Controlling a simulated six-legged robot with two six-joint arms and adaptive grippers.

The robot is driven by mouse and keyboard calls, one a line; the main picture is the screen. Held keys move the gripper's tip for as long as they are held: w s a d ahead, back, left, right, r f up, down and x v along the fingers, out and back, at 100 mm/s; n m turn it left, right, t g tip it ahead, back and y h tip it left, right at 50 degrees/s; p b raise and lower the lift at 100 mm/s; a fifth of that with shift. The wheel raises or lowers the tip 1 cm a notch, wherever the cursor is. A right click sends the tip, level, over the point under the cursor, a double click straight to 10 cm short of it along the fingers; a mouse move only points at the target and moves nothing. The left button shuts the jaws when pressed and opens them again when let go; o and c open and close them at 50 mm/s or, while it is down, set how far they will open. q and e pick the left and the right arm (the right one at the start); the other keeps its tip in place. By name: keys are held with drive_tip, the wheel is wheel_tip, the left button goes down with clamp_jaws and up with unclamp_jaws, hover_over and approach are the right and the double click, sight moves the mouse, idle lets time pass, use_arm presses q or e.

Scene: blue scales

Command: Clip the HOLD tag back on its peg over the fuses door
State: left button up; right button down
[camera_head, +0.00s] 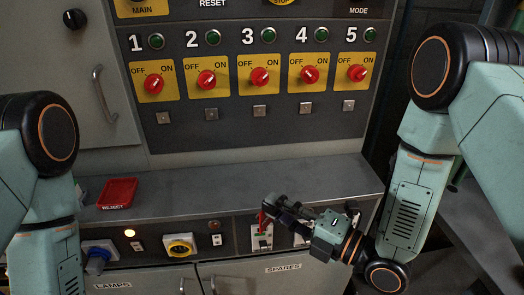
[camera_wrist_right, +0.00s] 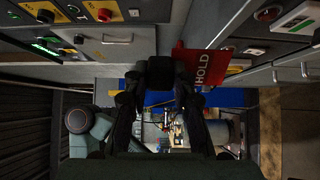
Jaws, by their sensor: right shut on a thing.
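The red HOLD tag (camera_wrist_right: 196,66) hangs at the fingertips of my right gripper (camera_wrist_right: 160,75) in the right wrist view, its white lettering running sideways. In the head view my right gripper (camera_head: 275,204) is shut on the tag, in front of the lower panel strip. Only a narrow red sliver of the tag (camera_head: 262,217) shows there, above a small white switch plate. I cannot make out the peg or a FUSES label in either view. My left gripper is out of view; only my left arm shows.
A red REJECT tray (camera_head: 117,193) sits on the grey ledge (camera_head: 210,188). Below are a blue knob (camera_head: 97,258), a yellow-plated knob (camera_head: 180,246), and doors labelled LAMPS (camera_head: 112,285) and SPARES (camera_head: 283,267). Red switches (camera_head: 206,79) line the upper panel. The ledge's middle is clear.

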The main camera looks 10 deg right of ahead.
drive_tip(key=s, duration=0.1)
drive_tip(key=s+a+n+g+y, duration=0.1)
drive_tip(key=s, duration=0.1)
drive_tip(key=shift+s+r+g, duration=0.2)
drive_tip(key=shift+g, duration=0.1)
drive_tip(key=shift+a, duration=0.15)
